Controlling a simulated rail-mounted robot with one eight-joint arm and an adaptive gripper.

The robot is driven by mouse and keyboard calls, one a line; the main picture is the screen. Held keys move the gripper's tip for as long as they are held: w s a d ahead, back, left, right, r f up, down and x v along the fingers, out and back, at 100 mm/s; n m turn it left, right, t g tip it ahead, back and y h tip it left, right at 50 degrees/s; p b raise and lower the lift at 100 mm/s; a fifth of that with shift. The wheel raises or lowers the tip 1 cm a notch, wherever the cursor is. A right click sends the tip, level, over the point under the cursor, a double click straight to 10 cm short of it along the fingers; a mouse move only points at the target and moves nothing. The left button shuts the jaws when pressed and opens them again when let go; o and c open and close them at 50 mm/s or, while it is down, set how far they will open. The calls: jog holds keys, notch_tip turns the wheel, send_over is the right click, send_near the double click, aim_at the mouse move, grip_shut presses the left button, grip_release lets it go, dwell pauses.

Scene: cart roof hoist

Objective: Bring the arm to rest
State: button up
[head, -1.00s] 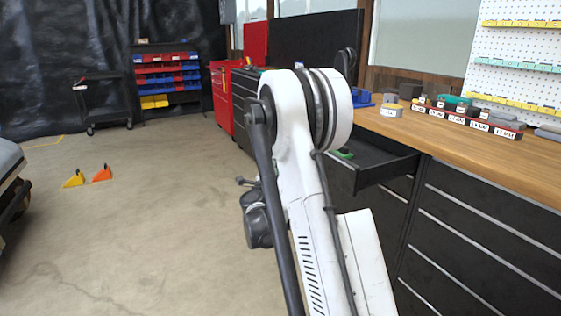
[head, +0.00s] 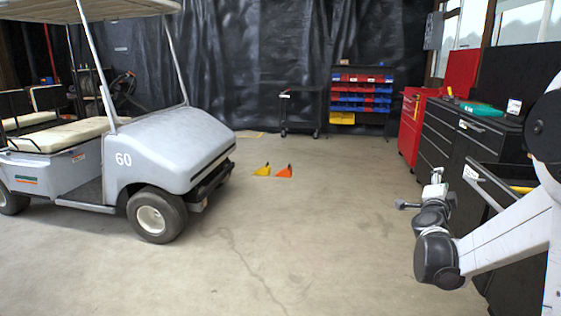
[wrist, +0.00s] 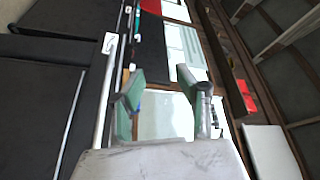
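My gripper (wrist: 168,98) shows in the wrist view with its two green-padded fingers spread apart. Nothing is held between them; a bright window pane shows behind. In the head view my arm comes in from the right edge, folds low, and its wrist end rises to my gripper (head: 437,178), in front of the dark drawer cabinets. The gripper is small there, and its fingers are hard to make out in that view.
A golf cart (head: 165,150) stands at left. Orange wedge (head: 284,171) and yellow wedge (head: 262,170) lie on the open floor. A black cabinet (head: 437,135), a red cabinet (head: 410,125) and an open drawer (head: 488,186) are close to my arm at right. A bin rack (head: 361,98) stands behind.

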jog(key=s+a+r+n+t+y, duration=0.1)
jog(key=s+a+r+n+y, duration=0.1)
jog(key=a+n+y, duration=0.35)
jog(key=s+a+r+n+y, duration=0.2)
jog(key=a+r+n, duration=0.1)
jog(key=a, duration=0.6)
jog(key=s+a+f+n+g+y, duration=0.2)
jog(key=s+a+n+y, duration=0.25)
jog(key=s+a, duration=0.4)
jog(key=s+a+f+n+g, duration=0.2)
jog(key=s+f+g, duration=0.15)
jog(key=s, duration=0.55)
jog(key=s+a+f+n+g+h, duration=0.1)
jog(key=s+a+f+n+g, duration=0.15)
jog(key=s+f, duration=0.4)
jog(key=s+a+f+n+g, duration=0.1)
jog(key=s+f+n+g, duration=0.15)
jog(key=s, duration=0.75)
notch_tip(320, 180, up, 13)
jog(key=p, duration=1.2)
jog(key=shift+w, duration=0.2)
jog(key=shift+f, duration=0.15)
